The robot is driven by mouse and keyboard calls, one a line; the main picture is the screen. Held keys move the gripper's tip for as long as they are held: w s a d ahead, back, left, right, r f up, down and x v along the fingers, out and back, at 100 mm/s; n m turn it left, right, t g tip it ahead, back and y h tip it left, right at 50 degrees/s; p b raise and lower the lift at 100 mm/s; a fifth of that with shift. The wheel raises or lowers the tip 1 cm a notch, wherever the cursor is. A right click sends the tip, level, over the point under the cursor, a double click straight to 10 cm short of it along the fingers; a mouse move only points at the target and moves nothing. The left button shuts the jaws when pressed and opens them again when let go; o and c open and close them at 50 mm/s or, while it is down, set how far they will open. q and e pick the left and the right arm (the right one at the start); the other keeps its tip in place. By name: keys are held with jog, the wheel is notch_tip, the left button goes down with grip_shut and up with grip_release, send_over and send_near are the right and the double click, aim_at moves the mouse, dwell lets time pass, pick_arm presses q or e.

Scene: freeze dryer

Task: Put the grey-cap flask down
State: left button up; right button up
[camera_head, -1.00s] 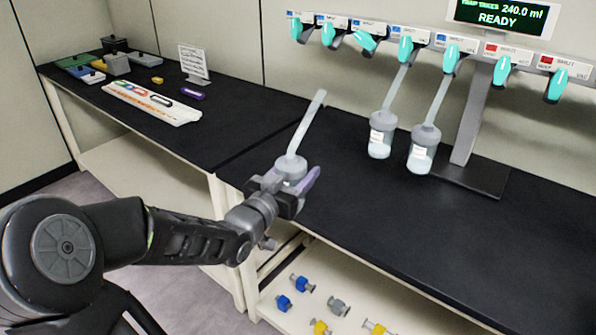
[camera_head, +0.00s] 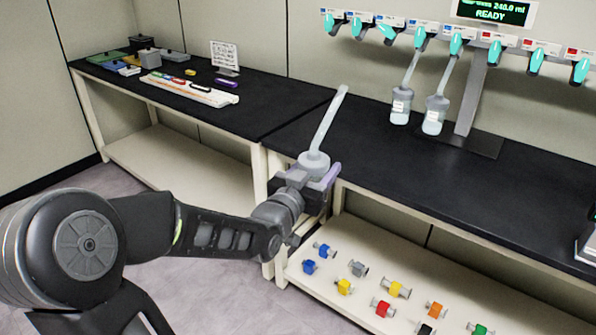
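The grey-cap flask (camera_head: 315,158) is in my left gripper (camera_head: 324,180), its long pale tube leaning up and to the right. The gripper's fingers are closed around the flask below the cap and hide most of its body. Flask and gripper are at the front edge of the black bench (camera_head: 400,185), near where the two benches meet. I cannot tell how high the flask is above the bench top. My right gripper is not in view.
Two flasks (camera_head: 400,105) (camera_head: 434,115) hang at the dryer's teal valves. A rack (camera_head: 190,90) and a sign (camera_head: 225,56) stand on the left bench. Colored fittings (camera_head: 383,308) lie on the lower shelf. The bench top right of my gripper is clear.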

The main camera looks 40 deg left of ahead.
pick_arm(q)
jog(key=w+d+f+m+h, duration=0.1)
jog(key=w+d+f, duration=0.2)
jog(key=d+f, duration=0.5)
jog(key=w+d+f+m+h, duration=0.1)
jog(key=w+d+f, duration=0.3)
jog(key=d+f, duration=0.4)
jog(key=d+h, duration=0.1)
jog(key=d, duration=0.3)
jog(key=shift+f, duration=0.35)
jog(key=shift+d, duration=0.1)
